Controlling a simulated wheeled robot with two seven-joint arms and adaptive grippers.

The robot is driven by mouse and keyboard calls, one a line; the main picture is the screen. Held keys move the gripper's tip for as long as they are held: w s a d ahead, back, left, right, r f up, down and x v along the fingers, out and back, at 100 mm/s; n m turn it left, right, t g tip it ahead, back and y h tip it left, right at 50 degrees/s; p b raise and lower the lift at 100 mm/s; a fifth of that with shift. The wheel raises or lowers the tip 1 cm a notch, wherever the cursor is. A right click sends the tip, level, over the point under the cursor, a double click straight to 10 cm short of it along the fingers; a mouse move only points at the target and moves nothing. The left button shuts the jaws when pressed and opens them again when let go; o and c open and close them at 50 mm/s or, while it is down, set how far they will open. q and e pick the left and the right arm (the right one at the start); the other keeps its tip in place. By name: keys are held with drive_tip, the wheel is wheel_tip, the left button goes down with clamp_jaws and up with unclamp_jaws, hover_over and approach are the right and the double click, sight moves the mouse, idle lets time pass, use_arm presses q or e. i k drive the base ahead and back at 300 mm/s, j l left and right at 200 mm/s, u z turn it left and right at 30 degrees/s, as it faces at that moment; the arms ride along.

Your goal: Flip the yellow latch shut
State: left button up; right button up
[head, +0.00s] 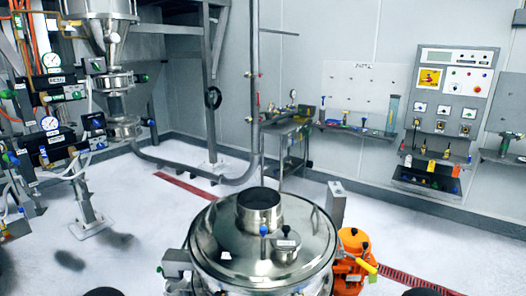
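The sifter (216,240), a round shiny steel drum with a domed lid and a short open neck on top, stands at the bottom centre of the head view. A yellow bar-shaped piece (364,266), which looks like the latch, sticks out at the drum's right side, slanting down to the right in front of an orange unit (353,241). I cannot tell how it is fastened or whether it is shut. Neither of my grippers shows. Dark rounded shapes at the bottom edge, left and right, may be parts of my arms.
A grey upright post (336,203) stands behind the orange unit. A control panel (455,85) and shelves with small items are on the back wall. Pipes and gauges (50,124) stand at the left. Red floor grates (184,186) cross the open pale floor.

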sight(374, 271)
drive_tip(key=l, duration=0.5)
drive_tip(key=k+l+u, duration=0.15)
drive_tip(key=l, duration=0.3)
drive_tip(key=k+l, duration=0.1)
drive_tip(key=l, duration=0.4)
drive_tip(key=k+l+u, duration=0.1)
drive_tip(key=l, duration=0.35)
drive_tip(key=k+l+u, duration=0.1)
drive_tip(key=l, duration=0.4)
